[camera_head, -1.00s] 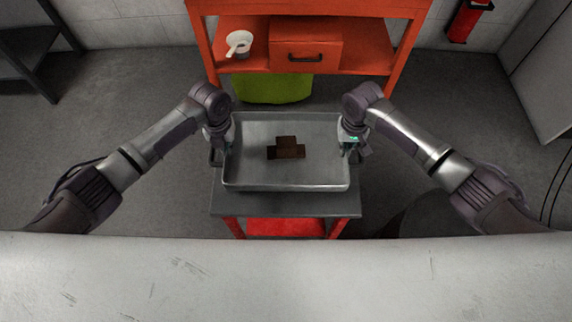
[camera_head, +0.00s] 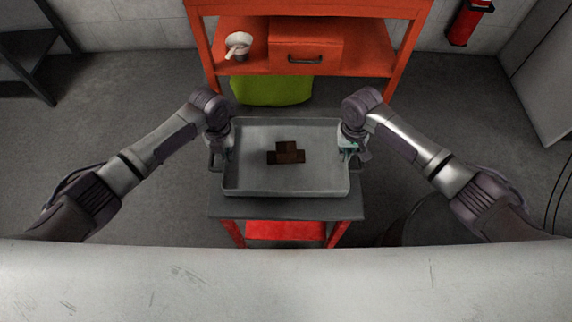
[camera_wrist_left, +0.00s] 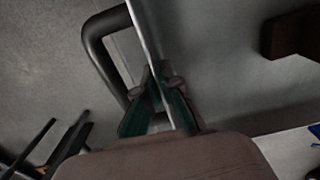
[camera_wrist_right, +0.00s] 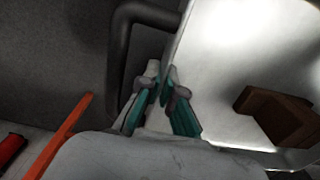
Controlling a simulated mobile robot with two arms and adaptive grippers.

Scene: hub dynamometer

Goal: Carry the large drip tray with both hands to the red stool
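The large grey drip tray (camera_head: 248,182) is level over the dark grey top of a stool with red legs (camera_head: 233,233). I cannot tell whether it touches the top. Brown blocks (camera_head: 286,154) lie in its middle. My left gripper (camera_head: 222,155) is at the tray's left side, its fingers (camera_wrist_left: 160,95) shut on the thin side wall beside a dark handle (camera_wrist_left: 97,45). My right gripper (camera_head: 350,152) is at the right side, its fingers (camera_wrist_right: 160,90) shut on that wall beside another dark handle (camera_wrist_right: 120,50). The fingertips are partly hidden in the head view.
An orange-red bench (camera_head: 360,58) with a drawer and a white pot (camera_head: 238,45) stands behind the tray. A green bin (camera_head: 272,90) is under it. A pale surface (camera_head: 286,285) crosses the front. Floor is clear on the left; a dark round thing (camera_head: 412,222) is at right.

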